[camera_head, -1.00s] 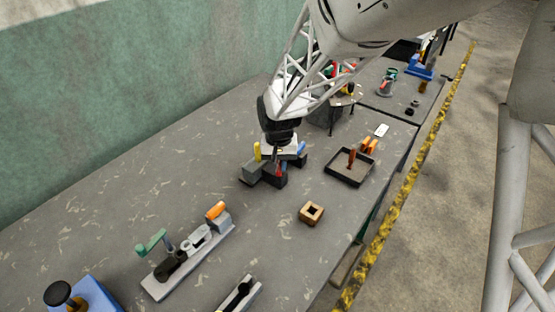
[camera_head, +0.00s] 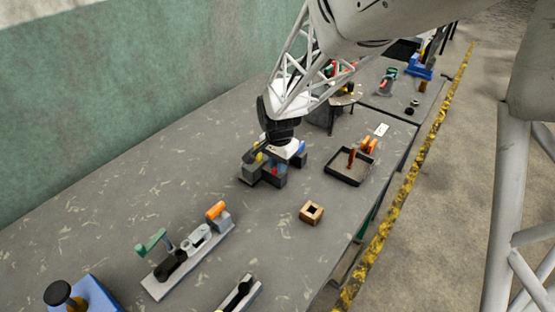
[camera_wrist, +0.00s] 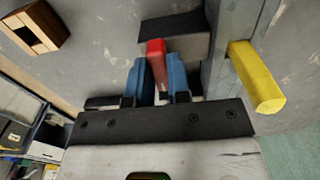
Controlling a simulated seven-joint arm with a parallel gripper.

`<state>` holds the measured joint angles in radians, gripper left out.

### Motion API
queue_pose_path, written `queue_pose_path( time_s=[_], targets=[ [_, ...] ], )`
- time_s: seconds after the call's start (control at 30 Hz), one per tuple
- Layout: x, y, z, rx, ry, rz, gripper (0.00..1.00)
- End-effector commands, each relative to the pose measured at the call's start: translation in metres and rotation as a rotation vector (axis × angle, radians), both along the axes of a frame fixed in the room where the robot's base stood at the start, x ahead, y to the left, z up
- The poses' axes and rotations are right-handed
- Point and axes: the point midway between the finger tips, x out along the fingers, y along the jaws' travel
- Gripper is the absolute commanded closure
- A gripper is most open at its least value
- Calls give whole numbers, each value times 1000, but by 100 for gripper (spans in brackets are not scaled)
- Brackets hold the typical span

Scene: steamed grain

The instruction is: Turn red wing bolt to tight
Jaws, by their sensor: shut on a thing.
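The red wing bolt (camera_wrist: 155,62) shows in the wrist view as an upright red bar between the two blue fingers of my gripper (camera_wrist: 157,82). The fingers are shut on it from both sides. Its lower end and the thread are hidden. In the head view my gripper (camera_head: 274,162) is low over a cluster of dark grey blocks, and only a small bit of red shows under it. A dark grey block (camera_wrist: 176,38) is beside the bolt in the wrist view. I cannot tell how tight the bolt sits.
A yellow handle (camera_wrist: 257,85) stands close by on the grey fixture. A black tray (camera_head: 346,178) with upright orange pieces and a wooden square block (camera_head: 311,213) are to the right. The table between is clear.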

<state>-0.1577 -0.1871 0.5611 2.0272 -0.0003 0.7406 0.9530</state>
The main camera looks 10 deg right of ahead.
Motion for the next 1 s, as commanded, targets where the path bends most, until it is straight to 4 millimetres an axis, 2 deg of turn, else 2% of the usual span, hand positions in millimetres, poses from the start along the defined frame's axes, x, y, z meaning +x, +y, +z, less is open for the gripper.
queue_pose_path(
  time_s=[0.37,0.4,0.53,0.57,1.0],
  targets=[
    [0,0,0,0,0,-7,100],
    [0,0,0,0,0,-7,79],
    [0,0,0,0,0,-6,60],
    [0,0,0,0,0,-6,57],
    [0,0,6,0,-1,-5,57]
  ],
)
